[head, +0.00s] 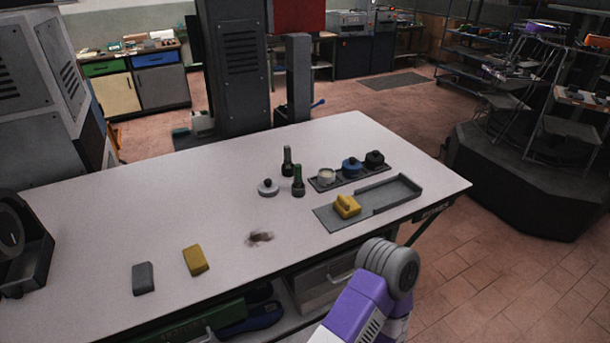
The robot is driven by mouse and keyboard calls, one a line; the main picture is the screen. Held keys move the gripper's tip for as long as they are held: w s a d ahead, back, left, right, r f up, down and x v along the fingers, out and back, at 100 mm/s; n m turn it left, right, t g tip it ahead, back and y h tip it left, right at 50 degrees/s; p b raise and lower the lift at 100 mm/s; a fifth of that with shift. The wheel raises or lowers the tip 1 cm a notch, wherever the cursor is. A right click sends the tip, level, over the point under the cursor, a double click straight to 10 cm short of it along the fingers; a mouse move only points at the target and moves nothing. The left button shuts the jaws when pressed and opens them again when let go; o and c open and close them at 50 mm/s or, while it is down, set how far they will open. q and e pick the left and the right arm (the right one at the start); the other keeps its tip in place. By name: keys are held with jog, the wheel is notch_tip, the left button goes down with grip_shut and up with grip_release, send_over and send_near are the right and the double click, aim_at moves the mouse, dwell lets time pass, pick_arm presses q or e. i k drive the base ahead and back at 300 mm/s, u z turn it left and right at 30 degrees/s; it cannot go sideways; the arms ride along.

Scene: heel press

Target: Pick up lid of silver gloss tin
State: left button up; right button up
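A light grey, silver-looking round lid with a dark knob (267,187) lies on the white table, left of two dark green bottles. The open tin with a pale inside (326,177) stands at the left end of a dark narrow tray (342,182); it looks like the silver gloss tin. A blue-topped tin (350,167) and a black-topped tin (375,159) stand beside it in the same tray. Part of one of my arms, purple and white with a grey rounded end, shows at the bottom right, beyond the table's front edge. Neither gripper is in view.
Two green bottles (298,181) (287,162) stand close right of the lid. A yellow block (346,206) sits on a grey tray (391,194). The table's left middle is clear.

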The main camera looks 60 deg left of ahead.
aim_at(268, 188)
jog(key=i, duration=1.5)
jog(key=u, duration=3.8)
